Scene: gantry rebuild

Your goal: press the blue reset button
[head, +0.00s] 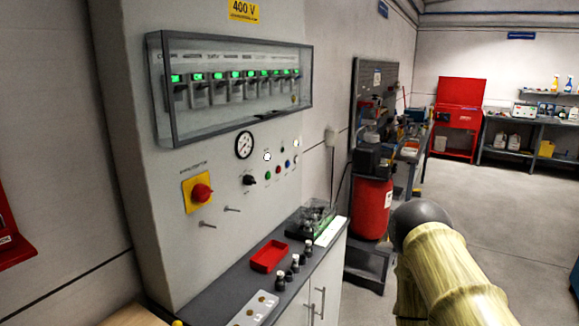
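The blue reset button (287,163) is a small round blue button on the grey control cabinet (215,200). It sits in a short slanting row of small buttons, with a red button (278,170) and a green button (267,175) to its left. It is too small in the picture to read a label or tell whether it is pressed in. Nothing covers it. My gripper is not in view. A yellowish sleeved arm part with a dark rounded end, likely mine, shows at the lower right, apart from the cabinet.
A clear-fronted box of lit switches (235,90) juts out above the buttons. A red-on-yellow rotary switch (201,192) is to the left. Below, a counter (222,290) holds a red tray (269,256) and small parts. A red cylinder (371,207) stands beyond. Floor at right is open.

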